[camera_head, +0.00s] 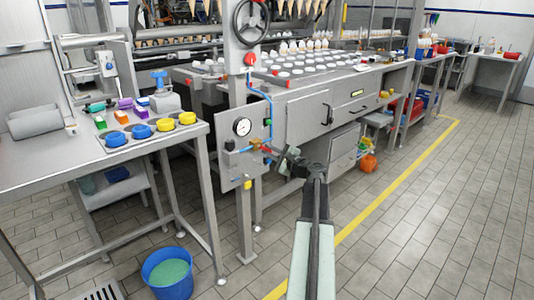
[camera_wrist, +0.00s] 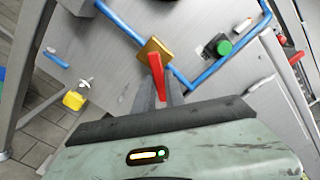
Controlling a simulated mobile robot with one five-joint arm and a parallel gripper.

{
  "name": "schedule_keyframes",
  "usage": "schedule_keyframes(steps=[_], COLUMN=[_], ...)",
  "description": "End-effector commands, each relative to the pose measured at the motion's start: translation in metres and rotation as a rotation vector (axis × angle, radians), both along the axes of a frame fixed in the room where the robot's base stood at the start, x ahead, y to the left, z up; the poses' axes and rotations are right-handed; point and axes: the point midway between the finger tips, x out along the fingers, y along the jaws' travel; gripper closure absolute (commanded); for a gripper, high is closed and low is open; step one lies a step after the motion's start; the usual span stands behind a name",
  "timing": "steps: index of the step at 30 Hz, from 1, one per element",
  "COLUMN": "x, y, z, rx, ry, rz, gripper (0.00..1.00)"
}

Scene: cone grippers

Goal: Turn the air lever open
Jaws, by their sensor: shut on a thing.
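The air lever is a short red handle (camera_wrist: 156,72) on a brass valve body (camera_wrist: 152,50), fixed to a grey panel with thin blue pipe. In the head view the red lever (camera_head: 266,149) sits low on the panel, below the gauge. My gripper (camera_wrist: 158,94) is shut on the red lever, its dark fingers on either side of it. In the head view my gripper (camera_head: 280,156) reaches the panel from the right. The lever's outer end is partly hidden between the fingers.
The panel (camera_head: 232,166) carries a round gauge (camera_head: 242,127). A green knob (camera_wrist: 224,47) and a yellow part (camera_wrist: 74,100) are near the valve. A table (camera_head: 120,154) with colored rings stands left, a blue bucket (camera_head: 168,274) below. The tiled floor at right is clear.

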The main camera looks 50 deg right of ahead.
Motion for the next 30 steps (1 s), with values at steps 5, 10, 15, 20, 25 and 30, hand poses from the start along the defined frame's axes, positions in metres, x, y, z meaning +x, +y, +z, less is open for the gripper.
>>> schedule_keyframes(steps=[5,10,15,20,25,30], x=[0.001,0.001,0.0,0.0,0.0,0.0], y=[-0.003,-0.005,-0.006,-0.007,-0.007,-0.007], z=[0.007,0.012,0.015,0.018,0.019,0.02], rx=[-0.161,-0.309,-0.433,-0.52,-0.579,-0.607], ry=[0.009,0.02,0.028,0.034,0.038,0.041], rz=[0.0,-0.001,-0.002,-0.003,-0.003,-0.003], gripper=[1.0,1.0,1.0,1.0,1.0,1.0])
